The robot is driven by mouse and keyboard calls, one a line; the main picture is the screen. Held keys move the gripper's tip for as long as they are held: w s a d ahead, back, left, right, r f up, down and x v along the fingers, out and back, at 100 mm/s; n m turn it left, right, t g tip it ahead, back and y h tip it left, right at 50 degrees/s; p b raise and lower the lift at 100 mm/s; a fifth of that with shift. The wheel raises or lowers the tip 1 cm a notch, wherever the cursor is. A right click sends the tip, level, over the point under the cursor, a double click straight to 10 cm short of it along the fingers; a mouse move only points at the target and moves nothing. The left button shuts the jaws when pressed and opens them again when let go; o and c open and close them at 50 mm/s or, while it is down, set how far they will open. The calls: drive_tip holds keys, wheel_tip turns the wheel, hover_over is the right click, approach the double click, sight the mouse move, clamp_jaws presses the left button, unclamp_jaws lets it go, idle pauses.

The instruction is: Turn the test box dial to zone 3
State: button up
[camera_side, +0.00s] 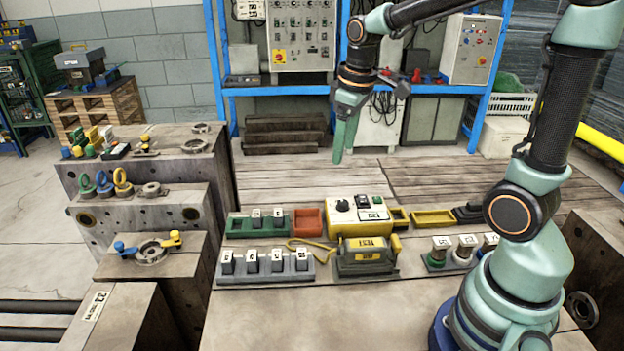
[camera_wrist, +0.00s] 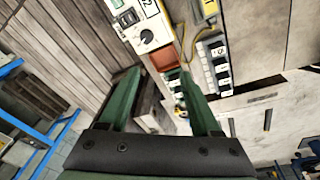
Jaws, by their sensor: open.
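The test box (camera_side: 371,229) is a cream-topped yellow box in the middle of the bench in the side view. Its dark dial (camera_side: 343,205) is on the left of its top, beside a dark switch and white labels. In the wrist view the box (camera_wrist: 137,33) is at the top, with the round dial (camera_wrist: 147,37) at its lower part. The zone marks are too small to read. My gripper (camera_side: 340,160) hangs above and behind the box, apart from it, fingers downward. In the wrist view its two green fingers (camera_wrist: 159,76) are spread with nothing held.
A red tray (camera_side: 307,222) and a green block rack (camera_side: 258,227) stand left of the box. A grey rack (camera_side: 265,266) and a yellow-labelled unit (camera_side: 367,257) lie in front. A yellow tray (camera_side: 433,217) is on the right. The planks behind are clear.

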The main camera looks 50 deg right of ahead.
drive_tip(key=n+g, duration=0.1)
drive_tip(key=g, duration=0.1)
hover_over(342, 202)
wheel_tip(342, 202, down, 4)
wheel_tip(342, 202, down, 12)
drive_tip(key=shift+f, duration=0.1)
idle(0.3)
clamp_jaws()
